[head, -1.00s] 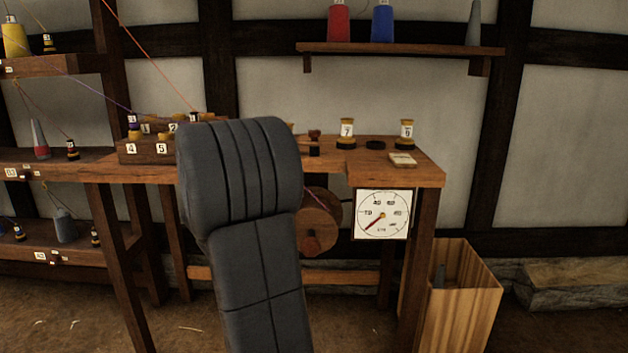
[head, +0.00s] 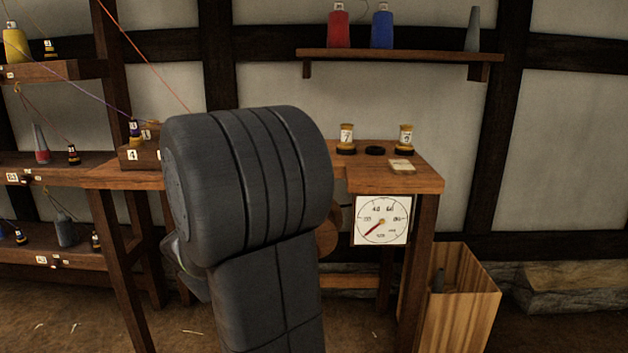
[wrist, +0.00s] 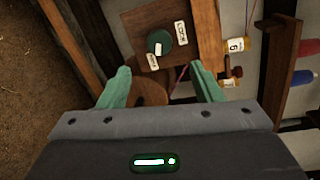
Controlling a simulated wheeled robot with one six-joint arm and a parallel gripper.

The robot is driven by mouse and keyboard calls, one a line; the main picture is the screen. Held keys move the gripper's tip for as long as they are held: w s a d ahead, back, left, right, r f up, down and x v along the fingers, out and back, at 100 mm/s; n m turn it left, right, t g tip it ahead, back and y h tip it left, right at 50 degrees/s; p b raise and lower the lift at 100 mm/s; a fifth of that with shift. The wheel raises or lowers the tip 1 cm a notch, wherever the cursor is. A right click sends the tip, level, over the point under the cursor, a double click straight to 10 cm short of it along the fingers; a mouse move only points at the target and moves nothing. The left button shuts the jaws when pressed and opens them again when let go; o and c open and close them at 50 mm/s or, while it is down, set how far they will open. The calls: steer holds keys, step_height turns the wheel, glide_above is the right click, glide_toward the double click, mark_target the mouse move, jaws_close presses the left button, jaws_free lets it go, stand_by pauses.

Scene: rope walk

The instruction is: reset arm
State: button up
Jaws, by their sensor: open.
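My gripper (wrist: 162,86) shows in the wrist view with its two green fingers spread apart and nothing between them. Past the fingertips are a round wooden wheel (wrist: 150,90) and a wooden panel with a round green knob (wrist: 160,42) and small white labels. I see no contact with either. In the head view my dark grey arm stands upright in front of the workbench (head: 400,180). It hides the middle of the bench and most of the wheel (head: 328,235). My gripper's fingers cannot be made out there.
Two numbered spools (head: 346,138) (head: 406,138) stand on the bench's right part, above a dial gauge (head: 382,220). A wall shelf (head: 400,56) holds red, blue and grey cones. A wooden bin (head: 460,300) stands at right. Racks with spools and strung threads are at left.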

steer(key=w+n+h+p, duration=0.1)
steer(key=w+n+p, duration=0.3)
steer(key=n+p, duration=0.5)
steer(key=w+f+n+h+p, duration=0.1)
steer(key=w+n+p, duration=0.4)
steer(key=p, duration=0.9)
steer(key=n+h, duration=0.1)
steer(key=n, duration=0.2)
steer(key=shift+w+a+f+n+t, duration=0.15)
steer(key=shift+w+a+n+t, duration=0.05)
steer(key=shift+a+n+t, duration=0.2)
stand_by(0.5)
steer(key=shift+f, duration=0.1)
steer(key=shift+d, duration=0.1)
stand_by(0.4)
